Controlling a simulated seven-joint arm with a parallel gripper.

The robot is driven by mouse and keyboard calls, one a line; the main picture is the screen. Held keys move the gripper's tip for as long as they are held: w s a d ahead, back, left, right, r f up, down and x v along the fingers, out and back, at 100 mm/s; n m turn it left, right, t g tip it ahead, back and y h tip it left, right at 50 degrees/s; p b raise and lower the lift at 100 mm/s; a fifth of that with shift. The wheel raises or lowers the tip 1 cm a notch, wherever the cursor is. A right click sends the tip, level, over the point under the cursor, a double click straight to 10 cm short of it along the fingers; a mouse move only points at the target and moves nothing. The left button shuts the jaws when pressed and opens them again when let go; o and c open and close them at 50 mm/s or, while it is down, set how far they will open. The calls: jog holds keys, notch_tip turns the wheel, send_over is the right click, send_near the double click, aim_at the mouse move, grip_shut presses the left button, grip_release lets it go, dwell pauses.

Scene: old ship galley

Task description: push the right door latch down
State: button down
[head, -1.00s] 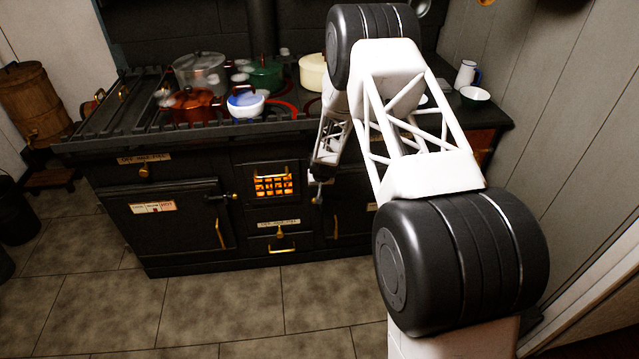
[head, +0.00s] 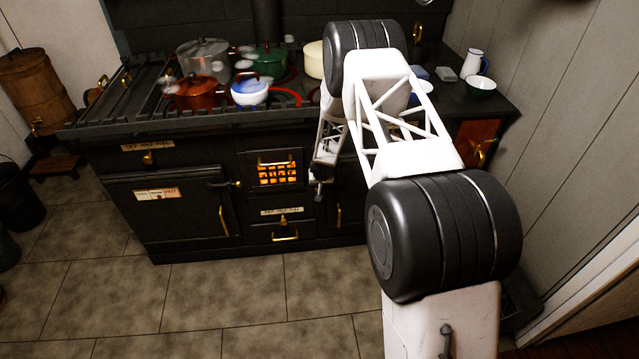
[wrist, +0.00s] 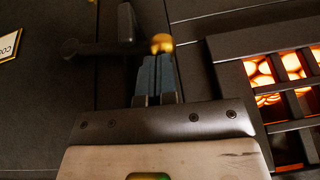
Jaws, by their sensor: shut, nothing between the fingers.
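The right oven door (head: 352,215) is on the front of the black stove, partly hidden behind my arm. Its latch shows in the wrist view as a dark bar (wrist: 95,47) ending in a round brass knob (wrist: 162,43) on the side towards the fire grate. My gripper (wrist: 154,62) is shut and empty, with its fingertips right at the knob. I cannot tell whether they touch it. In the head view my gripper (head: 318,190) is in front of the stove, just right of the glowing grate (head: 277,172); the latch is hard to make out there.
The left oven door (head: 165,215) has its own latch (head: 226,184). Several pots, among them a red pot (head: 197,93), stand on the stove top. A brass handle (head: 338,215) is on the right door below my gripper. The tiled floor in front is clear.

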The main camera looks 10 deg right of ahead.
jog(key=shift+a+f, duration=0.35)
jog(key=shift+f, duration=0.45)
jog(key=shift+a+f, duration=0.35)
jog(key=shift+f, duration=0.4)
jog(key=shift+r, duration=0.1)
jog(key=shift+s+r, duration=0.1)
jog(key=shift+r, duration=0.65)
jog(key=a+v, duration=0.2)
jog(key=v, duration=1)
jog(key=shift+a+r, duration=0.2)
jog(key=shift+r, duration=0.1)
